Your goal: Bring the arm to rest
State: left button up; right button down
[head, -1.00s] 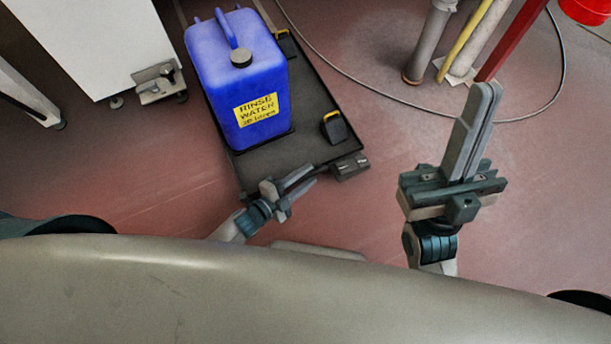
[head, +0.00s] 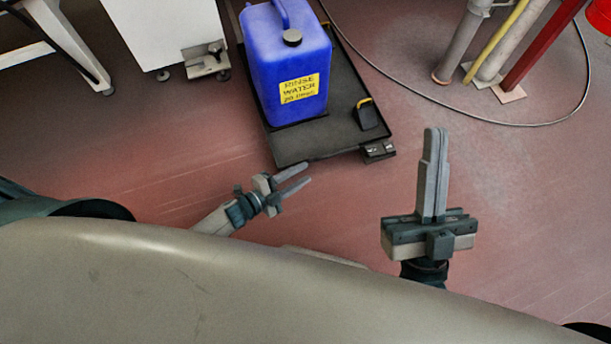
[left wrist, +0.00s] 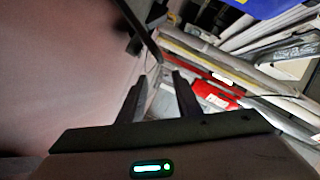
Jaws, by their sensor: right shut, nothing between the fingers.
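My left gripper (head: 307,173) is low over the floor in the head view, just short of the near edge of a black trolley. Its two fingers stand apart with nothing between them; the left wrist view also shows the gap between the fingertips (left wrist: 160,78). My right gripper (head: 434,131) is further right, pointing up in the picture. Its fingers are together and hold nothing. Both grippers are clear of other things in the head view.
A blue rinse water jug (head: 290,62) stands on the black trolley (head: 345,125). A white cabinet (head: 165,35) is at upper left. Grey, yellow and red pipes (head: 530,50) and a hose (head: 490,122) lie at upper right. The red floor (head: 345,205) between the grippers is bare.

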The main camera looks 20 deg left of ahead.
pick_arm(q)
jog(key=shift+s+a+r, duration=0.1)
jog(key=shift+s+a, duration=0.3)
jog(key=shift+s, duration=0.05)
pick_arm(e)
jog(key=shift+s+a+f, duration=0.25)
jog(key=shift+s+f, duration=0.1)
jog(key=shift+s, duration=0.15)
jog(key=shift+g, duration=0.3)
